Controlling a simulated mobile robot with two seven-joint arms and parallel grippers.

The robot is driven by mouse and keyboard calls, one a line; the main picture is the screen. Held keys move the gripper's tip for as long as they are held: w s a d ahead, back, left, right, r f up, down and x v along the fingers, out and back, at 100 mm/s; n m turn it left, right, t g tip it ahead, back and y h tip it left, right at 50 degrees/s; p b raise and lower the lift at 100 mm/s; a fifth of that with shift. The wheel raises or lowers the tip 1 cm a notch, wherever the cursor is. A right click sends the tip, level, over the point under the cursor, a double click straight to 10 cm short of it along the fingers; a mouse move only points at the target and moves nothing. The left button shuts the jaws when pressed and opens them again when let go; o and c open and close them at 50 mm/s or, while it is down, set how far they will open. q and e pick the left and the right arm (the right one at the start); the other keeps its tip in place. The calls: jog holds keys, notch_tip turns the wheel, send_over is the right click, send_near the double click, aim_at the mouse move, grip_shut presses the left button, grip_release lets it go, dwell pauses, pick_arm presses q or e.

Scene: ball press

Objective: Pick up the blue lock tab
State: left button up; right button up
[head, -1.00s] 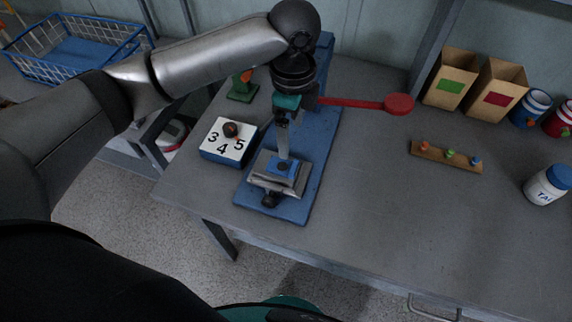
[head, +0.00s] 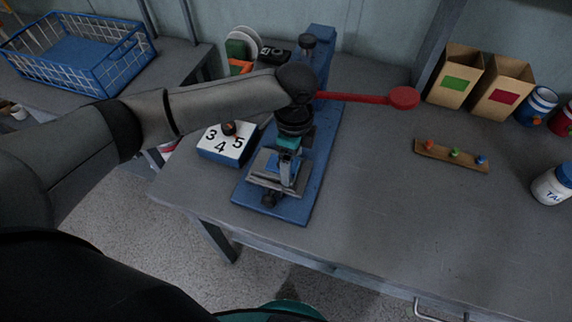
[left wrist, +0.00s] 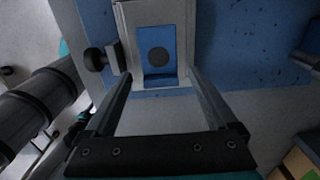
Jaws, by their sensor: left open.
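A blue piece with a dark round spot, which I take for the lock tab (left wrist: 157,72), sits in a grey metal block (left wrist: 130,18) on the blue press base (head: 295,208). In the head view the blue piece (head: 272,162) is partly hidden by my gripper. My left gripper (left wrist: 160,76) is open and empty, pointing down over the block. Its fingers lie to either side of the blue piece's near lip in the left wrist view. I cannot tell whether they touch anything. The left gripper (head: 288,182) also shows in the head view. My right gripper is not in view.
The red press lever (head: 403,98) sticks out to the right of my wrist. A numbered box (head: 226,143) stands close left of the press. A wooden strip with coloured knobs (head: 450,156), open boxes (head: 505,85) and jars (head: 552,184) are right. The table's middle is clear.

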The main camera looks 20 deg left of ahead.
pick_arm(q)
jog(key=shift+r, duration=0.1)
jog(key=c, duration=1.4)
